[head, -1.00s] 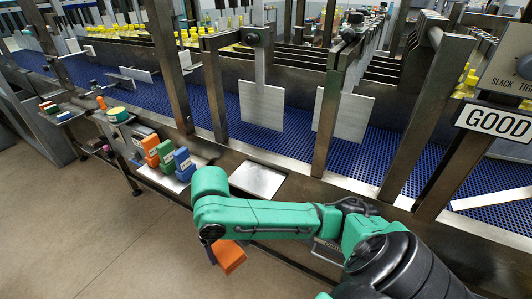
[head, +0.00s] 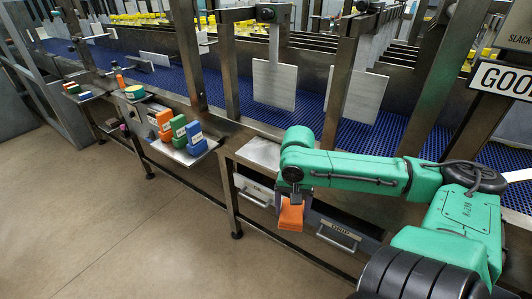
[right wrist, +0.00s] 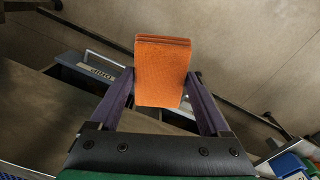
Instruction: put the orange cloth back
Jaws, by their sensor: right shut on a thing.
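My right gripper (head: 293,197) points down and is shut on the orange cloth (head: 290,217), a folded block of several layers. It hangs in front of the bench, near the drawer fronts. In the right wrist view, the orange cloth (right wrist: 163,70) sits between the two fingers of the right gripper (right wrist: 162,84), with open floor behind it. Labelled orange (head: 165,120), green (head: 178,128) and blue (head: 195,135) blocks stand side by side on a metal side shelf (head: 180,155). My left gripper is out of view.
A drawer with a bar handle (head: 338,236) and a printed label is right of the cloth; another drawer (head: 255,190) is to its left. A bare metal plate (head: 260,152) lies on the bench edge. A blue conveyor (head: 240,93) runs behind. The floor at left is clear.

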